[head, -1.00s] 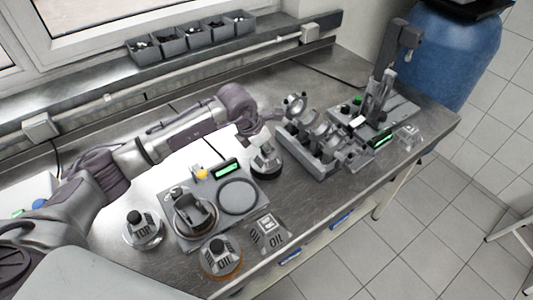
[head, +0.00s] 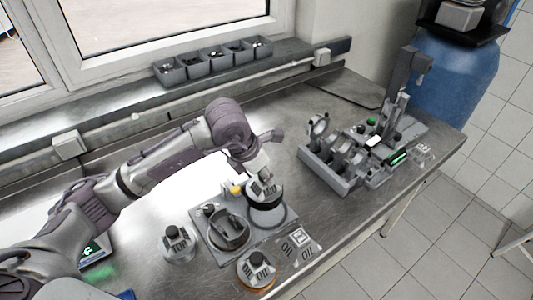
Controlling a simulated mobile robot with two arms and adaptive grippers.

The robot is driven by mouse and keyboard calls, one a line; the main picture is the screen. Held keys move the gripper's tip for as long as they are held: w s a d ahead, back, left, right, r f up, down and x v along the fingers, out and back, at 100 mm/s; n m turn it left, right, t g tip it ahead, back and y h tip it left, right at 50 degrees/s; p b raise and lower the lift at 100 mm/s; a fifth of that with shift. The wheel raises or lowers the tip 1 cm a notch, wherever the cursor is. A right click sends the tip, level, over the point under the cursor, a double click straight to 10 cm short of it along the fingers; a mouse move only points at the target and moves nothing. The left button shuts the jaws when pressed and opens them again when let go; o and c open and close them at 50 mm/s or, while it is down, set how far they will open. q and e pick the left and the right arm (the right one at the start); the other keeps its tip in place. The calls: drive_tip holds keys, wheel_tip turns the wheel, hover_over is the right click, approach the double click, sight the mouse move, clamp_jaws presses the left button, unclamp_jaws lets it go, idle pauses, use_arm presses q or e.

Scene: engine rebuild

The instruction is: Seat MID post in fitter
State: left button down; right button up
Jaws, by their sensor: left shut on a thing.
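The MID post (head: 264,190), a grey block with a dark round base, is in my left gripper (head: 262,171) in the head view. The gripper is shut on its top. The TOP post (head: 176,243) and the OIL post (head: 257,268) stand beside the plate. My right gripper is not in view.
A grey rack (head: 340,165) with metal parts and a press (head: 400,90) stand at the right. A clear OIL-marked piece (head: 297,244) lies near the front edge. Several bins (head: 210,62) stand on the sill. The bench between fitter and rack is open.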

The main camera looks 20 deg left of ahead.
use_arm(q)
drive_tip(key=shift+s, duration=0.3)
drive_tip(key=shift+w+d+f, duration=0.15)
drive_tip(key=shift+w+f, duration=0.05)
drive_tip(key=shift+b+x, duration=0.65)
drive_tip(key=shift+x, duration=0.55)
drive_tip(key=shift+f, duration=0.3)
drive_tip(key=shift+s+f+b, duration=0.1)
drive_tip(key=shift+f+b, duration=0.2)
drive_tip(key=shift+b, duration=0.1)
drive_tip(key=shift+f, duration=0.6)
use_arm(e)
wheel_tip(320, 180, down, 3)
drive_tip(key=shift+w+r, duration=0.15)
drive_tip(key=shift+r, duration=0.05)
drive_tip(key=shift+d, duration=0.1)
